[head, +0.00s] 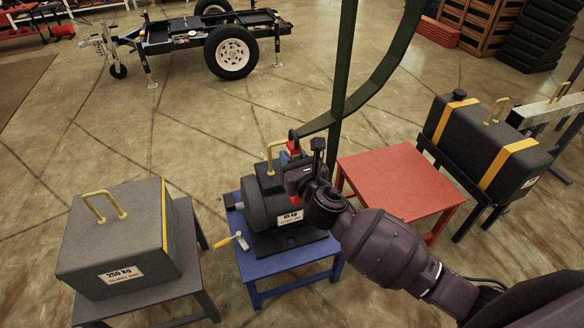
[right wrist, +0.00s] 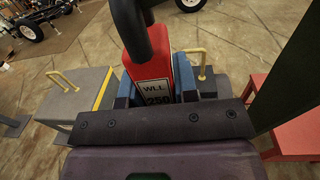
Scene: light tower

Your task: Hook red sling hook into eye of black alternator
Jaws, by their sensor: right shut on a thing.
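The black alternator (head: 258,205) sits on a blue stand (head: 300,262), with a white weight label on its front. Its yellow eye (head: 271,157) rises from its top and also shows in the right wrist view (right wrist: 202,64), just right of the red block. My right gripper (head: 294,168) is shut on the red sling hook (head: 293,147), above the alternator and close to the eye. In the right wrist view the red hook block (right wrist: 152,84), marked WLL 250, stands between the fingers. The hook's tip is hidden, so I cannot tell whether it touches the eye. My left gripper is out of view.
A grey 250 kg block (head: 120,235) with a yellow handle stands on the left. A red table (head: 400,182) and a black tank (head: 490,150) are to the right. A dark green post (head: 342,80) rises behind the alternator. A trailer (head: 200,38) stands farther back.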

